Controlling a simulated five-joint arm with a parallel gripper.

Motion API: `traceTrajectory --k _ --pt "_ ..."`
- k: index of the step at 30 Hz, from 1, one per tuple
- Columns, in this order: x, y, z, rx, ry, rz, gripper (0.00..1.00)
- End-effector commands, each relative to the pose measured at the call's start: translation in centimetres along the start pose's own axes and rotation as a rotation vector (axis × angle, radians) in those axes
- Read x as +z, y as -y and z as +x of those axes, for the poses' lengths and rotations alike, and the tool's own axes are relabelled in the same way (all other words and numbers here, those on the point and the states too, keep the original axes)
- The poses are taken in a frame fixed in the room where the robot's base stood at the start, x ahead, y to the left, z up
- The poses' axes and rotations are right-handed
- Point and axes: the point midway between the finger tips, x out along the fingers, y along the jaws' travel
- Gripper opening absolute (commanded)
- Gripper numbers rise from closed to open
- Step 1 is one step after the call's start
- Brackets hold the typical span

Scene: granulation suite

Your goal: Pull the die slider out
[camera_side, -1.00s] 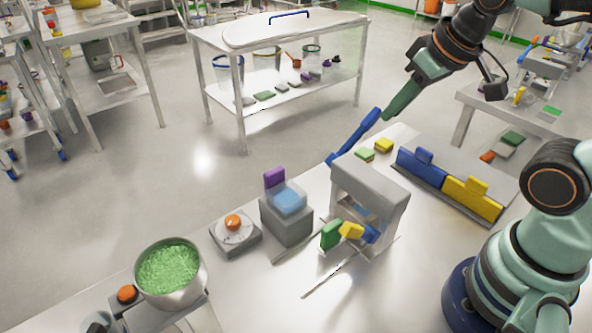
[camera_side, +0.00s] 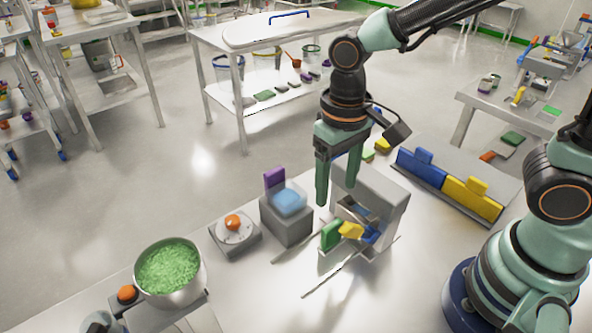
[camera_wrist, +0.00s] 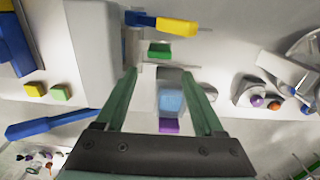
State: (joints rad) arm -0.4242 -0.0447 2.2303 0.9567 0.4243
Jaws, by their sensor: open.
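A grey press-like frame (camera_side: 385,190) stands on the bench. At its lower front are a green block (camera_side: 330,234), a yellow piece (camera_side: 351,230) and a blue piece (camera_side: 370,235); I cannot tell for sure which is the die slider. In the wrist view the yellow handle-like piece (camera_wrist: 177,26) joins a blue part beside the frame, with the green block (camera_wrist: 159,51) nearby. My gripper (camera_side: 337,190) points down, open and empty, above and in front of the frame. In the wrist view its fingertips (camera_wrist: 158,74) are apart, the green block lying beyond them.
A grey block (camera_side: 286,228) with a light-blue top and purple tab stands left of the frame. An orange-button unit (camera_side: 234,230) and a green-filled pot (camera_side: 170,270) stand further left. Blue and yellow blocks (camera_side: 470,197) are on the right. A blue bar (camera_wrist: 50,123) lies behind.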

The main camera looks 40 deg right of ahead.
Motion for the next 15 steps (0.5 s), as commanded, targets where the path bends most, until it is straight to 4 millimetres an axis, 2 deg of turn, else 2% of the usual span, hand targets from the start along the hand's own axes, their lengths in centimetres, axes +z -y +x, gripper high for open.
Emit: traceTrajectory --k 9,15 --pt "0.2 -0.1 6.0 0.003 0.007 0.000 0.70" --pt "0.1 -0.1 8.9 0.002 0.005 0.000 0.70"
